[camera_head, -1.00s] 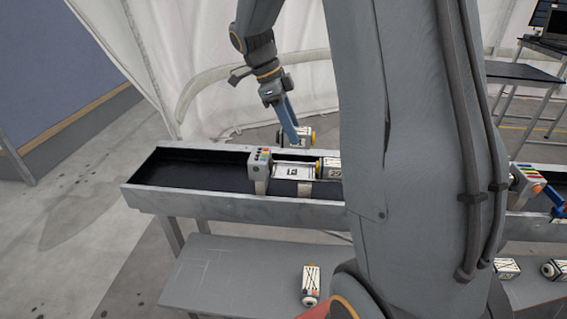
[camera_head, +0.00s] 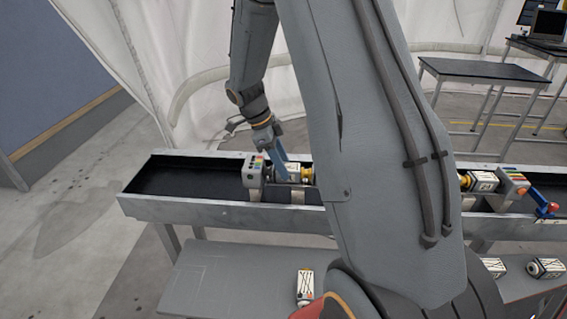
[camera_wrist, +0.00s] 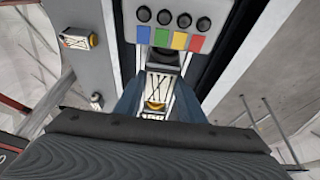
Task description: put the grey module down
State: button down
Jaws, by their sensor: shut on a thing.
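The grey module (camera_head: 291,171) has a white label with black marks and a yellow end. My gripper (camera_head: 283,176) is shut on it with its blue fingers, low over the long trough (camera_head: 190,208). In the wrist view the module (camera_wrist: 158,84) sits between my fingers (camera_wrist: 157,92), just below the end block (camera_wrist: 172,24). I cannot tell whether it touches the block or rests on the supports beneath. My arm hides the trough's middle.
Another module (camera_head: 479,181) and a block with a blue and red crank (camera_head: 515,186) stand at the trough's right. Modules lie on the lower shelf (camera_head: 225,275): one left (camera_head: 305,286), others right (camera_head: 547,268). The trough's left end is empty.

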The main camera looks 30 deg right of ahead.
jog(key=shift+f, duration=0.15)
jog(key=c, duration=1.2)
grip_release()
jog(key=b+v, duration=0.4)
jog(key=v, duration=0.7)
jog(key=s+a+f+n+t+y, duration=0.1)
jog(key=s+a+f+n, duration=0.2)
jog(key=n, duration=0.5)
jog(key=s+a+f+n+t+y, duration=0.1)
jog(key=s+a+f+n, duration=0.2)
jog(key=s+n, duration=0.5)
jog(key=s+a+f+n+t+y, duration=0.1)
jog(key=s+a+f+n, duration=0.2)
jog(key=s+a+n, duration=0.2)
jog(key=shift+s+a+f+n+t+y, duration=0.1)
jog(key=shift+s+n, duration=0.15)
jog(key=shift+n, duration=0.4)
jog(key=shift+s+a+n+t+y, duration=0.15)
jog(key=shift+s+n, duration=0.1)
jog(key=shift+n, duration=0.35)
jog(key=shift+s+a+n+t+y, duration=0.1)
jog(key=shift+s+n, duration=0.1)
jog(key=shift+n, duration=0.45)
